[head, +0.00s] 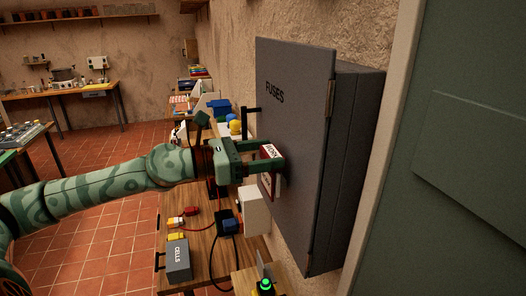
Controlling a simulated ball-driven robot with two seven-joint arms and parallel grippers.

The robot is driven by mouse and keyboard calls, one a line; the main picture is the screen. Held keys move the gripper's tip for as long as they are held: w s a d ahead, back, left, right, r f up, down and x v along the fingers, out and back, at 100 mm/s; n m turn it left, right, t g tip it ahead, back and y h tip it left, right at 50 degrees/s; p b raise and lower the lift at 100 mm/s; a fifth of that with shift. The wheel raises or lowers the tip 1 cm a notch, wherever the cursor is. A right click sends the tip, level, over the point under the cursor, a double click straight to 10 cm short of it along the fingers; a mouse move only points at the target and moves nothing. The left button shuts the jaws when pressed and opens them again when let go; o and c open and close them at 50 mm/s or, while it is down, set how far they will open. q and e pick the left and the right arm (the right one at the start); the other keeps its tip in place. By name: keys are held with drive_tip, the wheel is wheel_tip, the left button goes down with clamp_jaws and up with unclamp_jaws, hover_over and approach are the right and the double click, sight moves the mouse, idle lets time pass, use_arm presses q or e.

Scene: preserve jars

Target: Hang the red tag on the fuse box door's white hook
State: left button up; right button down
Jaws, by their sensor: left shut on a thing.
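The grey fuse box (345,170) is on the wall at the right, with its door (298,120) marked FUSES facing the left. My left gripper (275,160) is at the door's left part, below the lettering, and is shut on the red tag (265,184). The tag has a white label with dark print, and the fingers partly cover it. The tag is close to the door face; I cannot tell whether it touches. The white hook cannot be made out and may be hidden behind the tag and fingers. My right gripper is not in view.
A black handle (250,112) juts out left of the door, just above my gripper. Below is a wooden bench with a grey CELLS box (178,261), a black-and-blue device with a cable (229,222) and a green button (265,285). Open tiled floor lies left.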

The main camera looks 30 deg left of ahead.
use_arm(q)
drive_tip(key=shift+f, duration=0.25)
drive_tip(key=o, duration=0.9)
drive_tip(key=b+v, duration=0.5)
drive_tip(key=v, duration=1.1)
drive_tip(key=shift+s+a+b, duration=0.1)
drive_tip(key=shift+a+b, duration=0.05)
drive_tip(key=shift+b, duration=0.2)
